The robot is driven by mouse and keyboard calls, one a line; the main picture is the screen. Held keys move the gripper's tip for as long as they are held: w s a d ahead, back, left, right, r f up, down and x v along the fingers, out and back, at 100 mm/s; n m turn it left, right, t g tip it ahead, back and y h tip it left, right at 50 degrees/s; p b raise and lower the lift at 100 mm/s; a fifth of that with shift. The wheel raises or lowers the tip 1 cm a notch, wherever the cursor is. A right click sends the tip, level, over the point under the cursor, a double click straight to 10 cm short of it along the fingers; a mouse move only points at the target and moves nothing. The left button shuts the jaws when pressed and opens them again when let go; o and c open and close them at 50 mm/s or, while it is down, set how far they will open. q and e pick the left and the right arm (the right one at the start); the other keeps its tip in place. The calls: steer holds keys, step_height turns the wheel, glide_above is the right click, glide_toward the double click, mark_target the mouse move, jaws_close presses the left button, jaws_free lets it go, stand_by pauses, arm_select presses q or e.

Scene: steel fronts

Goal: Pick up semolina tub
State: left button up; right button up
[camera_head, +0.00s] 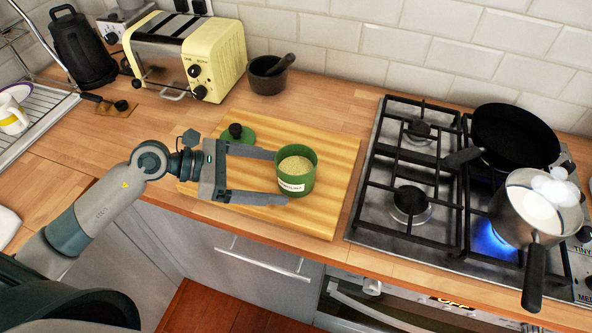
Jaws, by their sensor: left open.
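The semolina tub (296,184) is a green open container with a white label, filled with pale grain. It stands upright on a wooden board (335,185). A green lid with a dark knob (237,135) lies on the board behind my left gripper. My left gripper (281,176) is open, its two fingers pointing right toward the tub. The fingertips reach the tub's left side, one towards the back and one towards the front. I cannot tell whether they touch it. My right gripper is not in view.
A gas hob (384,215) on the right holds a black frying pan (515,136) and a saucepan (535,208) over a lit blue flame. A dark mortar (267,79) and a yellow toaster (186,55) stand behind. The board's right part is clear.

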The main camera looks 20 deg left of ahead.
mark_target(296, 172)
arm_select(q)
steer(key=shift+w+d+p, duration=0.3)
steer(key=shift+d, duration=0.1)
steer(key=p+x, duration=0.1)
steer(key=x, duration=0.1)
steer(key=shift+w+d+f, duration=0.2)
steer(key=shift+w, duration=0.15)
steer(key=shift+w+d+f+p, duration=0.1)
steer(key=shift+d+f+p, duration=0.15)
steer(key=shift+d+p, duration=0.05)
steer(key=c, duration=1.3)
